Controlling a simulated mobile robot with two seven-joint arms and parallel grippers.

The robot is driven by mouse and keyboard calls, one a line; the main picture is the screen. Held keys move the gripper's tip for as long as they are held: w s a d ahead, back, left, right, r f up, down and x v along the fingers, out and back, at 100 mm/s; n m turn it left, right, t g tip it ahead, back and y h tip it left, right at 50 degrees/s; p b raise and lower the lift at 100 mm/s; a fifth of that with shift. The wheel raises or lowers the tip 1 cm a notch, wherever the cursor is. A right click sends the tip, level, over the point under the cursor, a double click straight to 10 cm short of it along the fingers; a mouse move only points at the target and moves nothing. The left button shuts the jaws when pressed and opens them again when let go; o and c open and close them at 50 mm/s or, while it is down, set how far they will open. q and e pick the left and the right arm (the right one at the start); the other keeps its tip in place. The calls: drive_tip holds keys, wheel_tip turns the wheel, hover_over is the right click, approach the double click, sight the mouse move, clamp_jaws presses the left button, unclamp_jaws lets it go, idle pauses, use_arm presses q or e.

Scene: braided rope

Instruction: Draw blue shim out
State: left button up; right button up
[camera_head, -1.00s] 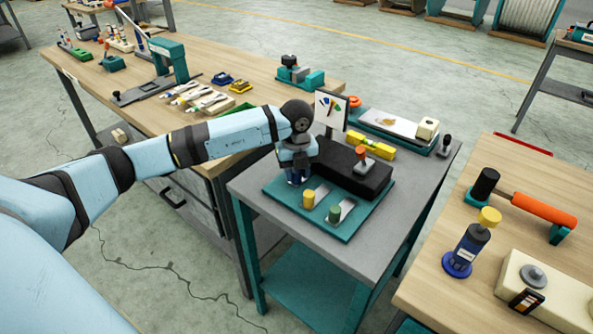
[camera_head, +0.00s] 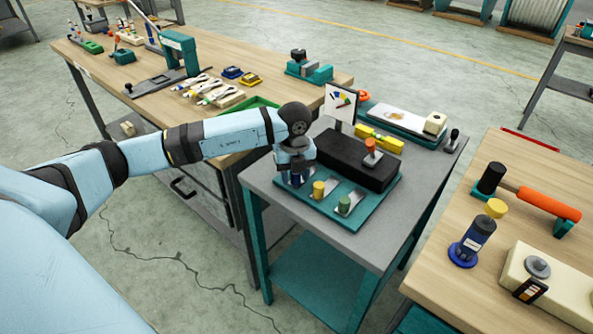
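The teal fixture (camera_head: 338,222) with a long black block (camera_head: 352,160) sits on the grey bench. Along its front side stand a yellow knob (camera_head: 319,190) and a green knob (camera_head: 344,205) on grey metal strips. The blue shim (camera_head: 296,181) shows only as a dark blue part under my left gripper (camera_head: 295,176), at the left end of this row. My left gripper points down and appears shut on it; the fingertips and most of the shim are hidden. My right gripper is out of view.
An orange-topped knob (camera_head: 371,148) stands on the black block. Behind it are a small sign (camera_head: 340,104), a yellow part (camera_head: 379,139) and a teal-based tray (camera_head: 405,122). A wooden bench (camera_head: 430,270) with tools is at right. The grey bench's front is clear.

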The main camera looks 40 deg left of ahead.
use_arm(q)
drive_tip(key=shift+o, duration=0.5)
drive_tip(key=shift+r, duration=0.1)
drive_tip(key=shift+w+r, duration=0.1)
drive_tip(key=shift+r, duration=0.25)
wheel_tip(320, 180, up, 13)
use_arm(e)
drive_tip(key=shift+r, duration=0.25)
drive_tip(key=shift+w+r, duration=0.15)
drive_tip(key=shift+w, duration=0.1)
